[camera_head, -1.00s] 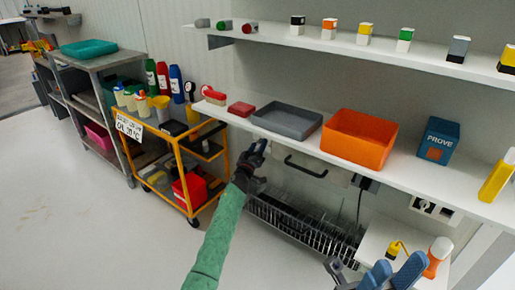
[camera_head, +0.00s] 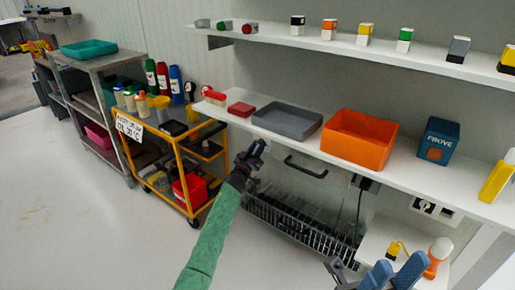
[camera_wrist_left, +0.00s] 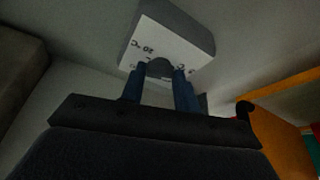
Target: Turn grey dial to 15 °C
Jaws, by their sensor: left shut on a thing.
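The grey dial (camera_wrist_left: 159,68) is a dark round knob on the face of a white box with grey sides (camera_wrist_left: 190,40) in the left wrist view. Printed marks surround the dial; one seems to read 20 °C, the rest are too small or tilted to read. My left gripper (camera_wrist_left: 159,78) is shut on the dial, one blue finger on each side. In the head view my left gripper (camera_head: 254,152) is just below the front edge of the long shelf, and it hides the dial. My right gripper (camera_head: 394,272) is open and empty at the bottom right.
The white shelf (camera_head: 300,145) carries a grey tray (camera_head: 287,120), an orange bin (camera_head: 360,138) and a blue box (camera_head: 438,140). A wire rack (camera_head: 300,225) hangs below. A yellow cart (camera_head: 185,150) with a temperature sign stands left. The floor in front is clear.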

